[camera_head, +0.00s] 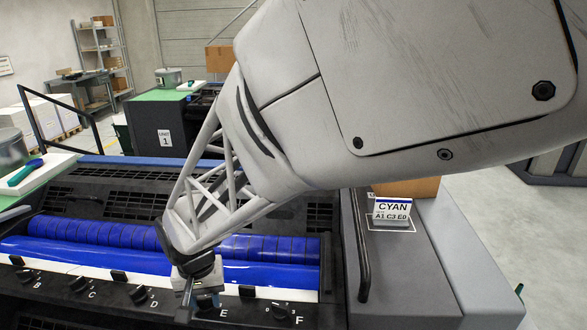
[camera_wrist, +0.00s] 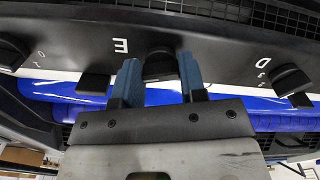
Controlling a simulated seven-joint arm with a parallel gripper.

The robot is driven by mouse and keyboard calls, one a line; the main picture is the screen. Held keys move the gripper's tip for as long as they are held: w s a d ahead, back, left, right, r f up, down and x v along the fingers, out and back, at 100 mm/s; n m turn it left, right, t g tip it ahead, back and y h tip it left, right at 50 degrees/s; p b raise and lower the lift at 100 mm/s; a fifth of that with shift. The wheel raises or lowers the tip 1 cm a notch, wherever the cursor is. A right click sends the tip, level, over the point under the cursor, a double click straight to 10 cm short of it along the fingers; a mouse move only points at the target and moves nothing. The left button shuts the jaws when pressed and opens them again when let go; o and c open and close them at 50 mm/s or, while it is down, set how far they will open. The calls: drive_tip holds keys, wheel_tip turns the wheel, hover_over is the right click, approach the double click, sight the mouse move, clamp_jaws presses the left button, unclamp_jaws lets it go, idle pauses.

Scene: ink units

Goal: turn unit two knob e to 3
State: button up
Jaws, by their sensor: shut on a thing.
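Knob E (camera_wrist: 158,66) is a dark knob on the black front panel, beside the white letter E. In the wrist view it sits between the two blue fingers of my gripper (camera_wrist: 158,82), which is shut on it. The knob's scale digits and pointer are hidden, so I cannot tell its setting. In the head view my gripper (camera_head: 200,303) reaches down to the panel just left of the letter E and covers most of the knob.
Knob D (camera_head: 138,295) and knob F (camera_head: 281,312) flank it, with knobs C (camera_head: 78,284) and B (camera_head: 26,275) further left. A blue roller (camera_head: 95,233) lies behind the panel. A card (camera_head: 392,210) reads CYAN, A1 C3 E0. Unit 1 (camera_head: 160,125) stands behind.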

sight(205, 300)
idle(0.4)
drive_tip(key=o, duration=0.9)
drive_tip(key=shift+r, duration=0.15)
drive_tip(key=shift+r, duration=3.8)
